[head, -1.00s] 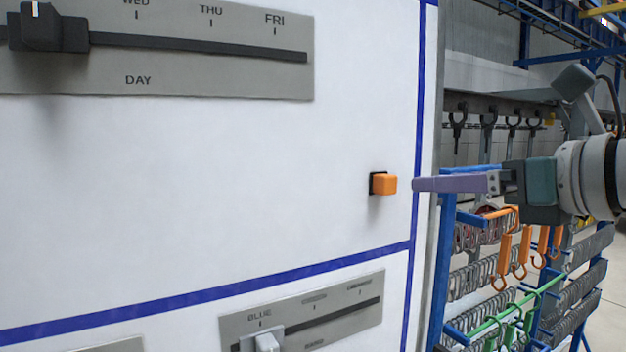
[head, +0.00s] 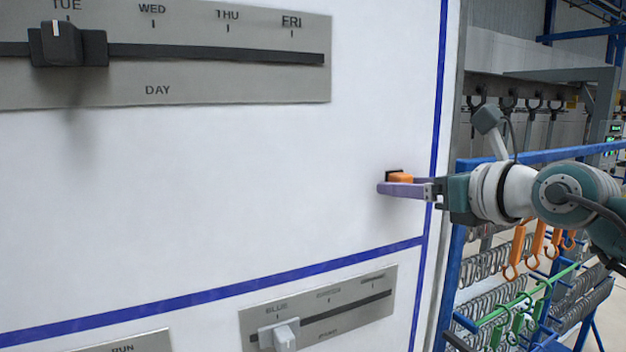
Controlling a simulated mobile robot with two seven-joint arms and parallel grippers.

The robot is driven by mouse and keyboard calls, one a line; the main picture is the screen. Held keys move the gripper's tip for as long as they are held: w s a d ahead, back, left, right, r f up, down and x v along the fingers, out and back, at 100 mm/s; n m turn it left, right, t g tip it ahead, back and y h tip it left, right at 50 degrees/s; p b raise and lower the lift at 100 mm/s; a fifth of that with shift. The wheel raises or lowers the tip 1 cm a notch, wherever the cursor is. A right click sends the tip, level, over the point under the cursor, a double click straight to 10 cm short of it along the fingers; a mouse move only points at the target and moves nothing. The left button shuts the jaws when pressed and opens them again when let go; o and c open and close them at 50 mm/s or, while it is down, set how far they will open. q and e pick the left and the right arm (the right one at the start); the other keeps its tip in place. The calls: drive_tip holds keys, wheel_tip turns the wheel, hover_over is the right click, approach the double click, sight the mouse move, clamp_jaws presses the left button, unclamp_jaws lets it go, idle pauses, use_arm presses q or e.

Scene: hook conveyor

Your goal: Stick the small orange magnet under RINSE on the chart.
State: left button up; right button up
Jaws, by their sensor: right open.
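The small orange magnet (head: 401,177), with a dark back, sits on the white board (head: 230,190) near its right blue border line. My right gripper (head: 392,185) reaches in from the right. Its purple fingers are open and stand around the magnet, the nearer finger hiding the magnet's lower part. I cannot tell whether the fingers touch it. No RINSE label or chart shows in this view. My left gripper is not in view.
A DAY slider panel (head: 240,88) is at the upper left, its dark knob (head: 66,45) at TUE. A lower panel (head: 318,338) marked BLUE has a light knob (head: 285,335). A rack with orange hooks (head: 517,250) stands at right. The board's middle is clear.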

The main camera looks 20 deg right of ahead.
drive_tip(key=c, duration=0.7)
clamp_jaws()
drive_tip(key=shift+o, duration=0.4)
unclamp_jaws()
clamp_jaws()
drive_tip(key=shift+s, duration=0.1)
drive_tip(key=f+p+v, duration=0.1)
drive_tip(key=p+v, duration=0.2)
drive_tip(key=v, duration=0.3)
drive_tip(key=shift+s+p, duration=0.35)
drive_tip(key=shift+s, duration=0.1)
